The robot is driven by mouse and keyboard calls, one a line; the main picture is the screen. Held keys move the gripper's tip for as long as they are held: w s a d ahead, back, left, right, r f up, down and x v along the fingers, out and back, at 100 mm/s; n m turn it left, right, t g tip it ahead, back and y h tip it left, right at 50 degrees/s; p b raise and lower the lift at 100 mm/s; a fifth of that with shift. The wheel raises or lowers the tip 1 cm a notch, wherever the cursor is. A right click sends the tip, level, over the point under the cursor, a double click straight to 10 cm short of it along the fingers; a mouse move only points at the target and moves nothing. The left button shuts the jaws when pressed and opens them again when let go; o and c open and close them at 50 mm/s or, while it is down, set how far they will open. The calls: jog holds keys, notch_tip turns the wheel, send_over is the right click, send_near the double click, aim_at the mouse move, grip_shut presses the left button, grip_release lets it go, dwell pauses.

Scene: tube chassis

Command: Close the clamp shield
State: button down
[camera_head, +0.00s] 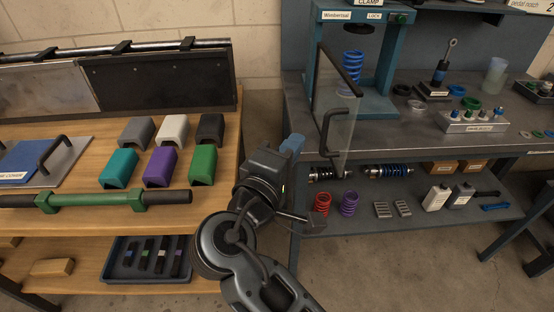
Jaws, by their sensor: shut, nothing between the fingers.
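The clamp shield (337,115) is a clear upright panel with a dark edge and a black pull handle (338,128). It stands swung out toward me at the left side of the blue clamp frame (387,65), so the front of the frame is open. A blue coil spring (352,72) stands inside the frame, partly seen through the panel. My gripper (291,146) is left of the shield and lower in the picture, apart from the handle. It is shut and empty. Its fingertips are small and partly hidden behind its body.
The metal bench (425,135) holds a small tray of parts (472,122), with a lower shelf of springs and boxes. At left, a wooden bench (225,190) carries coloured blocks and a green-and-black bar (110,201). A narrow floor gap separates the benches.

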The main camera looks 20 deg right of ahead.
jog(key=shift+s+d, duration=0.2)
jog(key=shift+d, duration=1.45)
jog(key=shift+p, duration=0.3)
